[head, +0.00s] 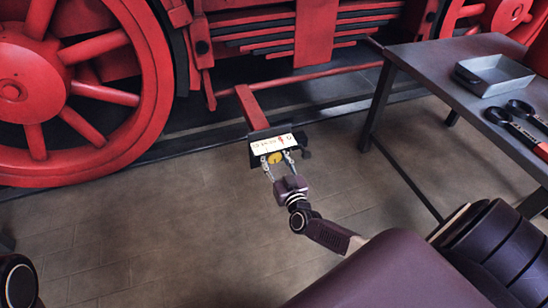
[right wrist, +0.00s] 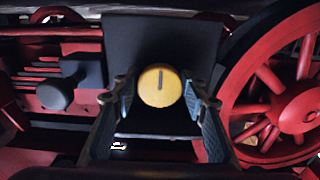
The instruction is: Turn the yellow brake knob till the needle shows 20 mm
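The yellow brake knob (head: 274,157) sits on the front of a dark gauge box under a white scale plate (head: 272,144). My right gripper (head: 277,164) reaches up to the box, with one finger on each side of the knob. In the right wrist view the knob (right wrist: 160,86) lies between the open fingers (right wrist: 158,98), with narrow gaps beside it. Its dark mark stands upright in that view. My left gripper is not in view.
A red bar (head: 252,108) joins the box to the red locomotive frame behind. A large red wheel (head: 75,90) stands at left. A dark side knob (right wrist: 55,94) sticks out of the box. A table (head: 430,60) with a grey tray (head: 494,75) stands at right.

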